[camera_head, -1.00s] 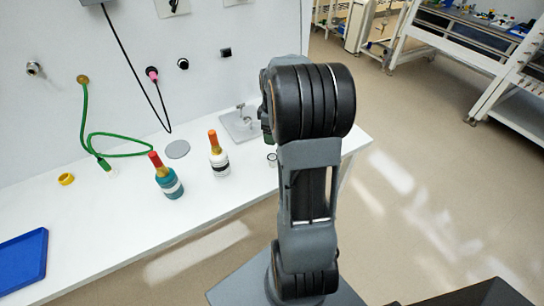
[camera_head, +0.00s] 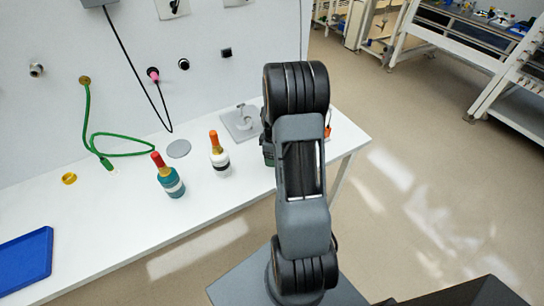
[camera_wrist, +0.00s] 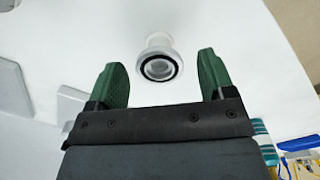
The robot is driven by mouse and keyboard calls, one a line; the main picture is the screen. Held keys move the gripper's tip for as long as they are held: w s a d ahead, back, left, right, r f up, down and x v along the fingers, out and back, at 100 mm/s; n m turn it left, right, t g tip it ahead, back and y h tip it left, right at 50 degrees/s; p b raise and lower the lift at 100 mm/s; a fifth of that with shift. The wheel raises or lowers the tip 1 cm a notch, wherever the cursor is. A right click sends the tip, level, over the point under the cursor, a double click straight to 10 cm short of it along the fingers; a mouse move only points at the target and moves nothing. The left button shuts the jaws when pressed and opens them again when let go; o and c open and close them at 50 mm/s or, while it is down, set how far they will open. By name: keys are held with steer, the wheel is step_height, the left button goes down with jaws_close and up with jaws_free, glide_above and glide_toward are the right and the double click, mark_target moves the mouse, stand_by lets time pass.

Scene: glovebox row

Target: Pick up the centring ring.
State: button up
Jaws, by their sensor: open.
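The centring ring (camera_wrist: 160,67), a small pale metal piece with a black ring round its opening, shows in the wrist view on the white bench top. It lies ahead of my gripper (camera_wrist: 159,60), roughly between the two green fingertips in the picture. The fingers are open and nothing is held; I cannot tell how high they are above the bench. A pale narrower part shows directly behind the ring. In the head view my arm hides the ring and most of the gripper.
On the white bench (camera_head: 120,235) stand a teal bottle (camera_head: 169,178) and a white bottle (camera_head: 219,158). A grey plate with a fitting (camera_head: 240,125), a grey disc (camera_head: 178,149), a yellow ring (camera_head: 69,178) and a blue tray (camera_head: 25,262) also lie there. A green hose hangs from the wall.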

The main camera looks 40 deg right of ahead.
steer(key=shift+f, duration=0.25)
steer(key=shift+c, duration=0.2)
steer(key=c, duration=1)
